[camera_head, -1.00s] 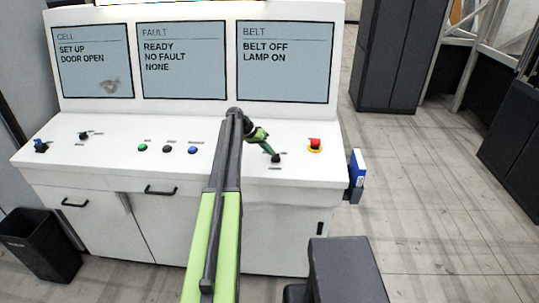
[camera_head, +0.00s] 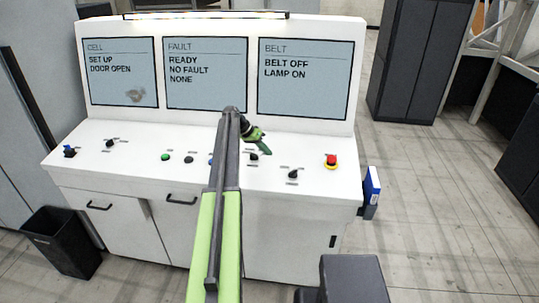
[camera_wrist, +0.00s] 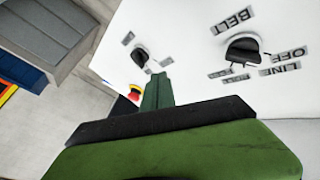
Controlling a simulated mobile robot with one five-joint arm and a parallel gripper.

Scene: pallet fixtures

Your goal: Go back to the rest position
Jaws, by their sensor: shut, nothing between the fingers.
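My gripper (camera_head: 266,149) is in front of the white control console (camera_head: 290,235), above its sloping panel. In the wrist view my gripper (camera_wrist: 158,88) shows as dark green fingers closed together, with nothing between them. A black selector knob (camera_head: 293,174) stands to the right of the gripper, apart from it. Another black knob (camera_head: 253,154) is close to the fingers in the head view; I cannot tell the gap. In the wrist view a knob (camera_wrist: 243,50) sits by the labels BELT, LINE and OFF. My arm hides part of the panel.
A red emergency button (camera_head: 331,161) is on the panel's right. Green (camera_head: 165,157) and black (camera_head: 188,160) buttons are left of my arm. A blue binder (camera_head: 372,184) is at the console's right side. A black bin (camera_head: 62,240) stands at left.

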